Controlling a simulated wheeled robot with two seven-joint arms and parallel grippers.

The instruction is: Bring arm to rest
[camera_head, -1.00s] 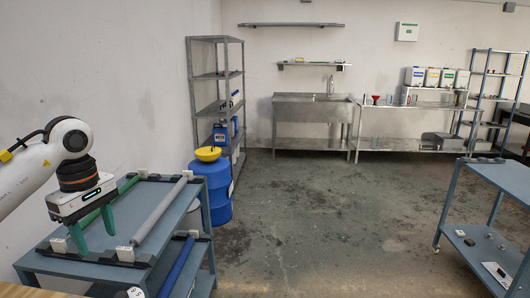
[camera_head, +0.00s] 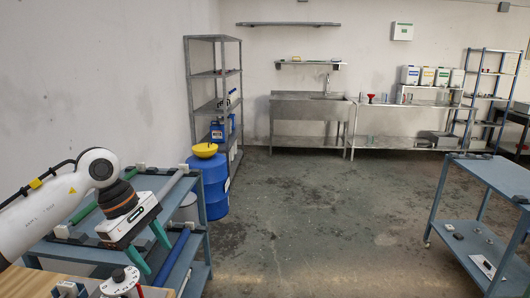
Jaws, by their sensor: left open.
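My left arm comes in from the left. Its gripper (camera_head: 149,250) has green fingers that stand apart, open and with nothing seen between them. The fingers point down and to the right, at the near edge of the blue cart (camera_head: 196,240) and just above and behind a device with a dial (camera_head: 121,281). A grey roller (camera_head: 160,191) and a green roller (camera_head: 92,208) lie on the cart's top, partly hidden by the arm. My right gripper does not show.
A wooden worktop (camera_head: 35,285) is at the lower left. A blue barrel (camera_head: 214,190) with a yellow funnel (camera_head: 205,150) stands behind the cart. Another blue cart (camera_head: 490,178) stands at right. The floor (camera_head: 320,220) between the carts is clear. A steel sink (camera_head: 308,107) is at the back wall.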

